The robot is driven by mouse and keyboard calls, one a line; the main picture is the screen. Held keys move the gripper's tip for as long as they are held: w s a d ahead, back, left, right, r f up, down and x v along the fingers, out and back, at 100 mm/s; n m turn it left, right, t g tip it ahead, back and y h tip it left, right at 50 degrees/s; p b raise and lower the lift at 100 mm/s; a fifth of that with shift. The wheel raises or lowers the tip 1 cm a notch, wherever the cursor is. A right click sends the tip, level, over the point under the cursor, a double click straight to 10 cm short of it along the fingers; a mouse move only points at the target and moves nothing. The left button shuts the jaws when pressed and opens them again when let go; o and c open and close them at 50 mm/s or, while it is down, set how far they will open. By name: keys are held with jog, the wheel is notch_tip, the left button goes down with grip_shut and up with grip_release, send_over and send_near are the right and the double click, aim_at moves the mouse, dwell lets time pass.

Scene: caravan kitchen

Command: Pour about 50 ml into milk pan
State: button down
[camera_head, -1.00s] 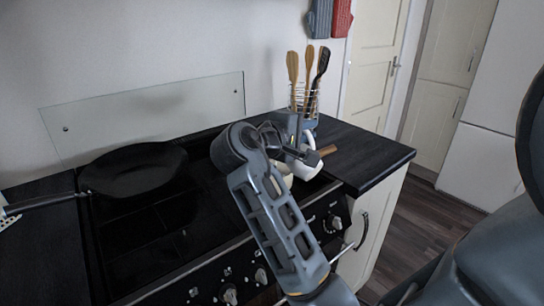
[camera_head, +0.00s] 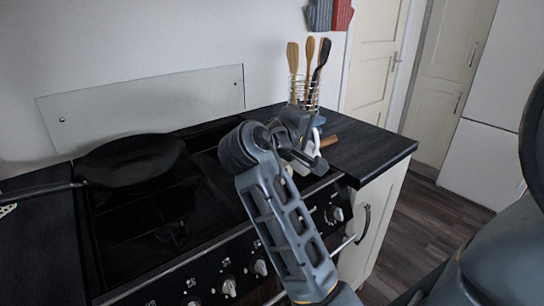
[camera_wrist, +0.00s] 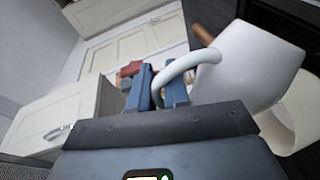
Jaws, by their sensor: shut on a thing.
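My gripper (camera_wrist: 160,88) is shut on the handle of a white mug (camera_wrist: 245,65). The mug's body is to the right of the fingers in the wrist view; its contents are hidden. In the head view my gripper is over the right end of the hob, and a sliver of the mug (camera_head: 316,141) shows behind it. A cream curved wall (camera_wrist: 292,118), probably the milk pan, shows just past the mug in the wrist view. A wooden handle (camera_head: 329,141) sticks out to the right, also probably the pan's. I cannot tell whether mug and pan touch.
A black frying pan (camera_head: 130,160) is on the hob's back left. A wire holder (camera_head: 303,95) with wooden and black utensils stands behind my gripper. The dark worktop (camera_head: 370,145) to the right is mostly clear. A glass splashback (camera_head: 150,100) is behind the hob.

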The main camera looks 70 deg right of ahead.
jog(key=shift+s+a+f+m+b, duration=0.2)
jog(key=shift+s+f+m+b, duration=0.25)
jog(key=shift+m+b, duration=0.15)
jog(key=shift+s+a+f+m+b, duration=0.15)
jog(key=shift+s+f+m+b, duration=0.2)
jog(key=shift+m+b, duration=0.25)
jog(key=shift+s+r+m+t+h, duration=0.1)
jog(key=shift+r+m+t+h, duration=0.2)
jog(key=shift+h, duration=0.1)
jog(key=shift+s+a+f+m+b, duration=0.3)
jog(key=shift+s+f+b, duration=0.1)
jog(key=shift+f+b, duration=0.3)
jog(key=s+a+f+m+h+b, duration=0.1)
jog(key=s+a+f+m+b, duration=0.1)
jog(key=s+f+m+b, duration=0.1)
jog(key=shift+s+a+f+m, duration=0.15)
jog(key=shift+s+f+m, duration=0.65)
jog(key=shift+s+m, duration=0.55)
jog(key=shift+w+m, duration=0.2)
jog(key=shift+m, duration=0.05)
